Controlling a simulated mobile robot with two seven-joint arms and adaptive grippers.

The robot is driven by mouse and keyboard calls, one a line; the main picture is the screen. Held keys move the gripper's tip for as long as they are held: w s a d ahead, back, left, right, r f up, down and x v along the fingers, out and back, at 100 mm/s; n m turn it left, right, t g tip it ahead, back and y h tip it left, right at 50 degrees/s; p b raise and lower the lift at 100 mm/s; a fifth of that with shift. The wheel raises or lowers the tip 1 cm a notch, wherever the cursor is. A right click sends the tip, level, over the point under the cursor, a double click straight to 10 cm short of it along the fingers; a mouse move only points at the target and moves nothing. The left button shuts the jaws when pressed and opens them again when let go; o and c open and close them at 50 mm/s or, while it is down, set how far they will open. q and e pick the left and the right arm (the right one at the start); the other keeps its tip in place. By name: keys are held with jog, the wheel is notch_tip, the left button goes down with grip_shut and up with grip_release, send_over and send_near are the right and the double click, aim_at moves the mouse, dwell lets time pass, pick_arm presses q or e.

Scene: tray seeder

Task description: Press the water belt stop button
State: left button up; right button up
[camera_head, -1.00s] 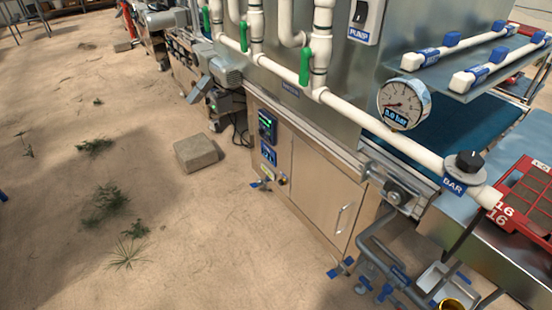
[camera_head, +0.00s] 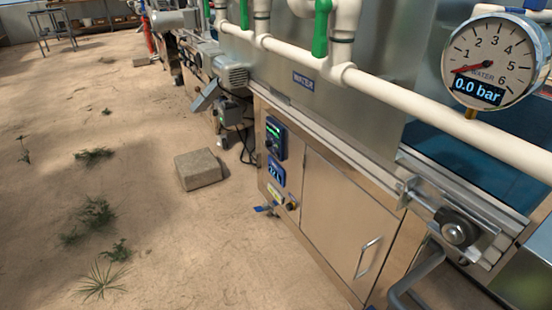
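A control panel with a dark box (camera_head: 275,140) and a small green lit display is on the metal cabinet (camera_head: 342,217) under the water section. Blue labels (camera_head: 276,174) sit just below the box. Lower down is a small round knob or button (camera_head: 292,204) with yellow near it. The panel is seen at a steep angle, and I cannot tell which small part is the belt stop button. Neither of my grippers is in view.
A white pipe (camera_head: 405,97) runs along the machine above the cabinet. A round gauge (camera_head: 496,60) reads 0.0 bar. A bracket with a roller end (camera_head: 455,232) juts out at the right. A grey block (camera_head: 198,169) lies on the sandy floor. Open floor lies left.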

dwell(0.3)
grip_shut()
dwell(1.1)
